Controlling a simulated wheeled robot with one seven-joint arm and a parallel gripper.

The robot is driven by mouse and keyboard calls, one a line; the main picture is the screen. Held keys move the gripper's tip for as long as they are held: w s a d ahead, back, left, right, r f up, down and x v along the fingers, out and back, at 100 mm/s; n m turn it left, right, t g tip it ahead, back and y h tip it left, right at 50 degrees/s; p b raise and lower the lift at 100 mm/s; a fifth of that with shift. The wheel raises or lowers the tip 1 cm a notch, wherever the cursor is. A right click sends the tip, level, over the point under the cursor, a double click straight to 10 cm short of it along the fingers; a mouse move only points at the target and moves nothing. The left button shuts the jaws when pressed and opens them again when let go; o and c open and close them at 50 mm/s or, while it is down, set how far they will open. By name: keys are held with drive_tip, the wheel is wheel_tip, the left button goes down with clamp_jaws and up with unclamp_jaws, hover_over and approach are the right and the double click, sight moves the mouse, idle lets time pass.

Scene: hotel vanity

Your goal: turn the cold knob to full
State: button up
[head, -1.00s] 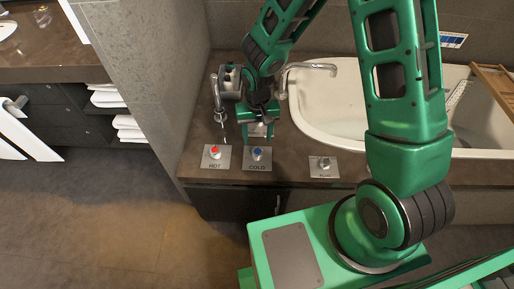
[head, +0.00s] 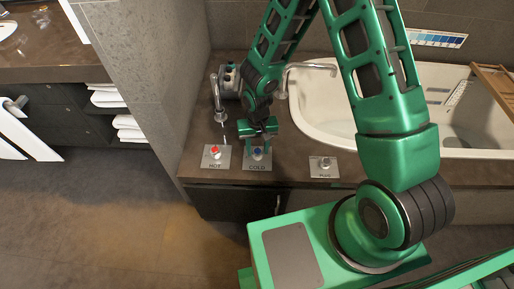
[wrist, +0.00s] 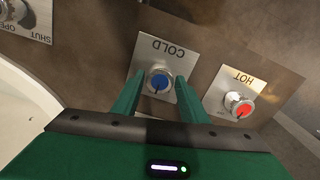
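The cold knob (head: 257,153) has a blue cap on a silver base, on a metal plate marked COLD at the counter's front edge. In the wrist view the cold knob (wrist: 159,82) sits between my green fingers, with a dark pointer line on its rim towards the bottom of the picture. My gripper (wrist: 158,88) is open, one finger on each side of the knob. In the head view my gripper (head: 256,145) is low over the COLD plate and partly hides the knob. Contact with the knob cannot be told.
The red-capped hot knob (head: 215,152) is close on the left. A third knob (head: 323,163) on its own plate stands to the right. Metal spouts (head: 219,98) rise behind, beside the white bathtub (head: 310,115). A blue-shaded strip (head: 437,38) is on the wall.

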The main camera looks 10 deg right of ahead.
drive_tip(key=c, duration=0.6)
drive_tip(key=shift+o, duration=0.2)
drive_tip(key=shift+n, duration=0.3)
drive_tip(key=n, duration=0.3)
drive_tip(key=shift+n, duration=0.4)
drive_tip(key=n, duration=0.3)
drive_tip(key=shift+n, duration=0.3)
drive_tip(key=n, duration=0.5)
drive_tip(key=shift+d, duration=0.1)
drive_tip(key=shift+w+n, duration=0.1)
drive_tip(key=shift+n, duration=2.3)
drive_tip(key=shift+d, duration=0.1)
